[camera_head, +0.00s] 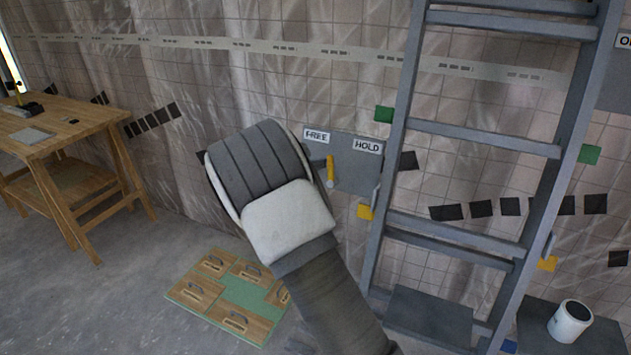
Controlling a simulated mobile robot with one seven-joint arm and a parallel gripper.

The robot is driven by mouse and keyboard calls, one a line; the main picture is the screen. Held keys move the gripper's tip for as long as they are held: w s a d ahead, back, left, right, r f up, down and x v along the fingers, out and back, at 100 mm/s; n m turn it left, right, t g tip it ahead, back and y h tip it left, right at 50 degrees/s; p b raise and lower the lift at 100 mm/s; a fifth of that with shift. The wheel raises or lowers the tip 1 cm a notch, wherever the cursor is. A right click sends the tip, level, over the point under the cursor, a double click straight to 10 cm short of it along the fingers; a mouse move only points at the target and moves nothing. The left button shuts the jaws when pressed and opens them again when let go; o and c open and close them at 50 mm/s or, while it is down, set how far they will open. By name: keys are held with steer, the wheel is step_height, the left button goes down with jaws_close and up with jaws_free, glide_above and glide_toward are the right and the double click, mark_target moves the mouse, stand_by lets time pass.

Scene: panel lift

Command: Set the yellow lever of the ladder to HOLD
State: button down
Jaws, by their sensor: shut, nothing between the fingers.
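The yellow lever (330,170) shows on a grey plate (355,172) on the wall, just left of the grey ladder (399,130). It stands close to vertical in the picture, below the right end of the FREE label (316,136) and left of the HOLD label (367,147). It looks nearer to FREE, but I cannot tell its exact setting. My arm's grey and white links fill the middle of the view, just left of the lever, and cover the plate's left part. My gripper is hidden behind them, so its distance from the lever cannot be seen.
A wooden workbench (70,128) stands at the left. A green board with several wooden pieces (240,322) lies on the floor. A white cylindrical container (570,321) stands on a dark platform (608,340) at lower right.

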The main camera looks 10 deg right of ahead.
mark_target(333, 184)
steer(key=d+m+b, duration=0.1)
steer(key=m+b, duration=0.1)
steer(key=b, duration=0.1)
steer(key=s+d+m+y+b, duration=0.1)
steer(key=m+b, duration=0.1)
steer(key=b, duration=0.2)
steer(key=shift+r+m+g, duration=0.1)
steer(key=shift+m+g, duration=0.2)
steer(key=shift+g, duration=0.1)
steer(key=m+b, duration=0.1)
steer(key=b, duration=0.1)
steer(key=d+m+b, duration=0.1)
steer(key=b, duration=0.1)
steer(key=s+m+b, duration=0.1)
steer(key=b, duration=0.1)
steer(key=shift+d+r+m+y, duration=0.3)
steer(key=shift+d+y, duration=0.1)
steer(key=shift+s, duration=0.1)
steer(key=shift+r, duration=0.2)
